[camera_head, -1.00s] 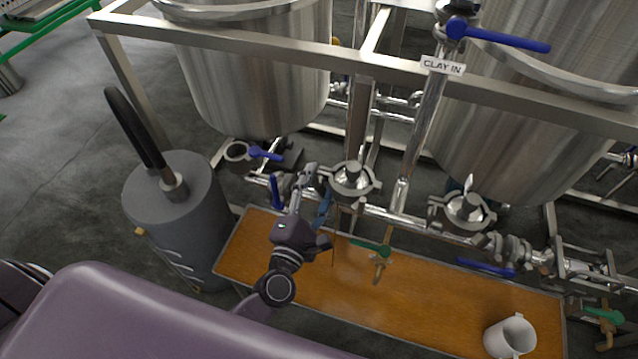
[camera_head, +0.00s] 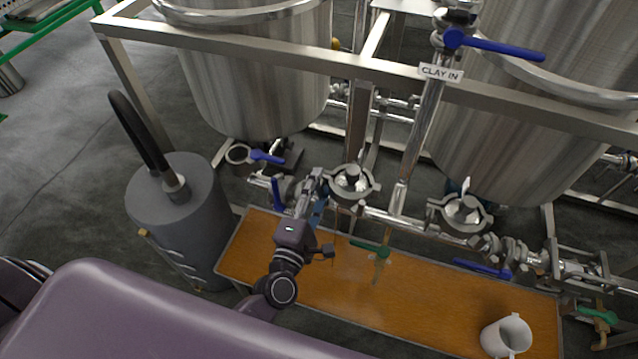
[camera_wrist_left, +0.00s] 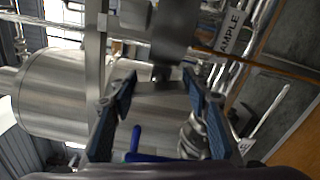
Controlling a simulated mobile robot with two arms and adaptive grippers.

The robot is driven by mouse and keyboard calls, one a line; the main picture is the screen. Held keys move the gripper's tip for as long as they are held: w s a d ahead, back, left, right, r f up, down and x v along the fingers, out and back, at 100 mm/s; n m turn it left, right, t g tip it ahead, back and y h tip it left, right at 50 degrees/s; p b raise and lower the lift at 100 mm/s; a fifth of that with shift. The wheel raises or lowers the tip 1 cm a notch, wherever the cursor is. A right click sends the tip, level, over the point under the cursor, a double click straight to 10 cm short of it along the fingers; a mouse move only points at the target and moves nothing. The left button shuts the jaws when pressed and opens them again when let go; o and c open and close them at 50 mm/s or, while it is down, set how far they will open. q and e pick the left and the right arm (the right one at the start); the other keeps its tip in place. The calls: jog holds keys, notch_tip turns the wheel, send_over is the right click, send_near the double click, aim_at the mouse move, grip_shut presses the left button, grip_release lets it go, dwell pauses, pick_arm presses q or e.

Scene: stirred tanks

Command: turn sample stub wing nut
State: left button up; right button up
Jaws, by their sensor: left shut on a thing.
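My left gripper (camera_head: 313,184) reaches up to the pipework below the left tank, beside a round clamped fitting (camera_head: 352,181). In the left wrist view its two blue-padded fingers (camera_wrist_left: 160,86) stand some way apart, shut on a grey metal wing nut (camera_wrist_left: 162,89) between the tips. A short stem rises behind the nut. In the head view the gripper and fittings hide the nut. A sign ending in "AMPLE" (camera_wrist_left: 232,27) shows at upper right in the wrist view. My right gripper is not in view.
Blue valve handles (camera_head: 277,193) and steel pipes crowd the gripper. A grey cylinder (camera_head: 180,222) stands at left.

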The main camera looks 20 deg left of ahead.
pick_arm(q)
jog(key=shift+m+p, duration=0.6)
jog(key=shift+m, duration=0.9)
jog(key=o, duration=1.2)
jog(key=shift+c, duration=0.2)
jog(key=shift+s+f, duration=0.1)
jog(key=s, duration=1.1)
jog(key=shift+s+a, duration=0.15)
jog(key=shift+s, duration=0.25)
